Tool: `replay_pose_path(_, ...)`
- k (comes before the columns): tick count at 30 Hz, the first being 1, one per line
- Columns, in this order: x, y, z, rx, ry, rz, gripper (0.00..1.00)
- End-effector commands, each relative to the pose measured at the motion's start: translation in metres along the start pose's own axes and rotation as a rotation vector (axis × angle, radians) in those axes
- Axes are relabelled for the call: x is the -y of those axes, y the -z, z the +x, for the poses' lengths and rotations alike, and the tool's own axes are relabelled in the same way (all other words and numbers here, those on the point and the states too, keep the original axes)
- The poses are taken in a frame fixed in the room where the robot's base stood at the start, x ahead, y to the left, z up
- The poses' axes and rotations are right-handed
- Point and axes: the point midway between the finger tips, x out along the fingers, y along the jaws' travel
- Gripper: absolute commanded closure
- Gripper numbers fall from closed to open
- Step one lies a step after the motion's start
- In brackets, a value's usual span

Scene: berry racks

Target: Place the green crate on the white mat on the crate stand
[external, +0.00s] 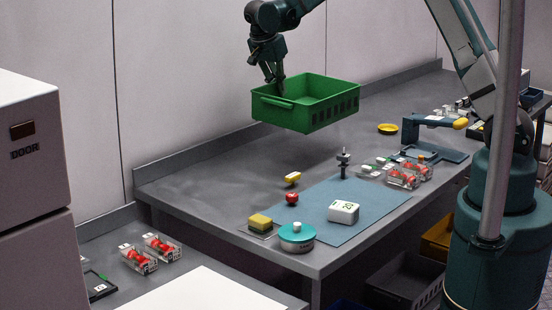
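The green crate (322,119) hangs in the air above the grey table, roughly level and apart from the surface. My gripper (273,82) is at the crate's left side, with its fingers down at the rim near the handle, and the crate hangs from it. The fingertips are partly hidden by the crate wall. A white mat (205,290) lies on the lower grey surface at the front left, which may be the crate stand. The crate is well behind and above this mat. The crate's inside is mostly hidden, and I see nothing in it.
Clear punnets with red berries (152,252) stand behind the white mat. A white cabinet (30,180) stands at left. The white mat looks clear.

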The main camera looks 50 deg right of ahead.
Motion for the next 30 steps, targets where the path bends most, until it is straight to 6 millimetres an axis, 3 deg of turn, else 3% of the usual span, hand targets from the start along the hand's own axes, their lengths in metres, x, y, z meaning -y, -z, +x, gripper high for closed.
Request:
replay_pose_path(4,0.0,0.01,-0.023,0.0,-0.001,0.0,1.0)
replay_pose_path(10,0.008,-0.029,-0.036,0.0,-0.002,-0.002,1.0)
replay_pose_path(30,0.019,-0.212,-0.107,0.0,-0.009,0.005,1.0)
